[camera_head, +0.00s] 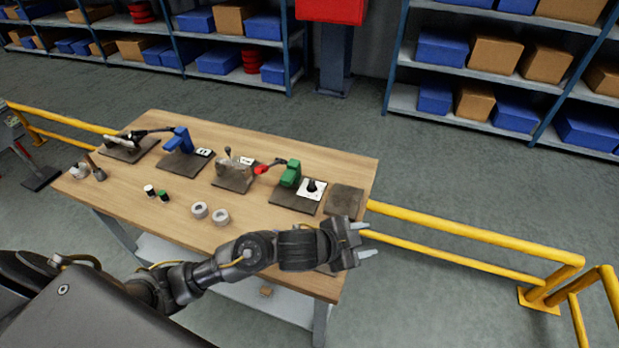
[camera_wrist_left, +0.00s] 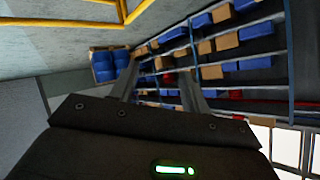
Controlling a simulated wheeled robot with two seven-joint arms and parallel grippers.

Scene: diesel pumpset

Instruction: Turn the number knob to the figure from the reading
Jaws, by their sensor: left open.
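The number knob (camera_head: 311,187) is a small black knob on a white plate, beside a green device (camera_head: 291,173) with a red-ended lever at the right part of the wooden table (camera_head: 180,230). Its figures are too small to read. My left gripper (camera_head: 367,239) is at the table's right front, nearer to me than the knob and apart from it, pointing right. Its fingers are open and empty; they also show in the left wrist view (camera_wrist_left: 160,82), with shelves beyond them. The knob is not in the left wrist view. My right gripper is not in view.
Other devices stand along the table's back: a blue one (camera_head: 182,140) and a grey lever unit (camera_head: 233,173). Two grey rings (camera_head: 210,213) and small cylinders lie in front. A bare dark plate (camera_head: 344,201) is right of the knob. A yellow rail (camera_head: 470,231) runs right.

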